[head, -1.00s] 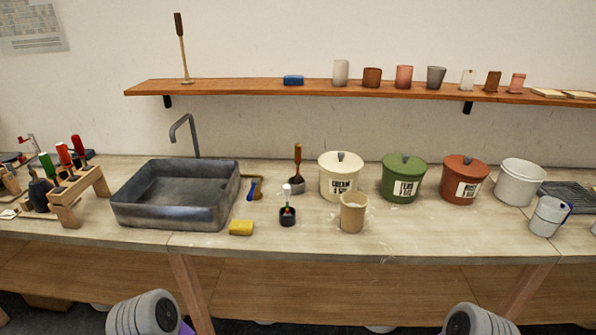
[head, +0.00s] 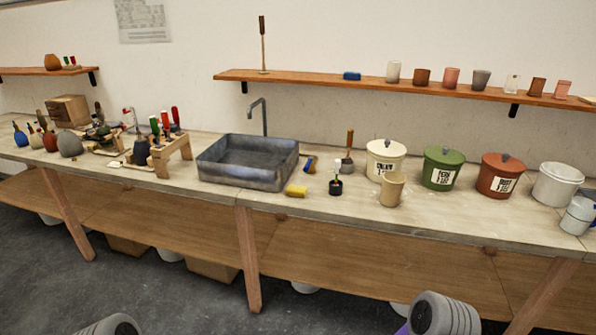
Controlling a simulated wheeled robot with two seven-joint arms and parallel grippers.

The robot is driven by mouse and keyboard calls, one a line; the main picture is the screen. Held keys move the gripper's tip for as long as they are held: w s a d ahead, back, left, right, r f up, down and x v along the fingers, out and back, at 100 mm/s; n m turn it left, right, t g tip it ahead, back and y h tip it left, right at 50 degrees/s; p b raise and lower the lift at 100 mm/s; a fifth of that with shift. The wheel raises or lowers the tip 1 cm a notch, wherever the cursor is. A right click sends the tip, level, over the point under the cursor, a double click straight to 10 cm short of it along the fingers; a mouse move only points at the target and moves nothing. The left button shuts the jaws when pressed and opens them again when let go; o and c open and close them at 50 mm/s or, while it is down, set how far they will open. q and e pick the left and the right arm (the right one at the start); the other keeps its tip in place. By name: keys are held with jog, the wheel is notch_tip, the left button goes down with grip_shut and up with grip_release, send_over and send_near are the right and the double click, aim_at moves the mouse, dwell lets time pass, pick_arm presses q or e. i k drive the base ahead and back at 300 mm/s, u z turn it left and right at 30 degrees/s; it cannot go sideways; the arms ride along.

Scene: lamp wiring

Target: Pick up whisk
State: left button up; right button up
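No object in the head view can be told clearly as a whisk. A tall thin tool (head: 263,45) with a dark upper end stands upright on the wooden wall shelf. A wooden-handled tool (head: 348,150) with a dark, wide lower end stands on the bench right of the sink. A small dark pot (head: 336,187) with a white-topped tool upright in it stands in front of it. These are too small to identify for sure. Grey ribbed parts of my arms show at the bottom edge, but neither gripper is in view.
A grey sink (head: 248,178) is set on the long bench (head: 420,215). A yellow sponge (head: 296,191), tan cup (head: 392,190), and cream (head: 386,158), green (head: 441,170) and red (head: 500,178) lidded pots stand to its right. A wooden tool rack (head: 172,155) and bottles stand left.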

aim_at(350, 133)
jog(key=u, duration=0.5)
jog(key=k, duration=0.2)
jog(key=z, duration=1.5)
jog(key=i, duration=0.95)
jog(key=u, duration=0.5)
jog(key=i, duration=0.85)
jog(key=u, duration=0.85)
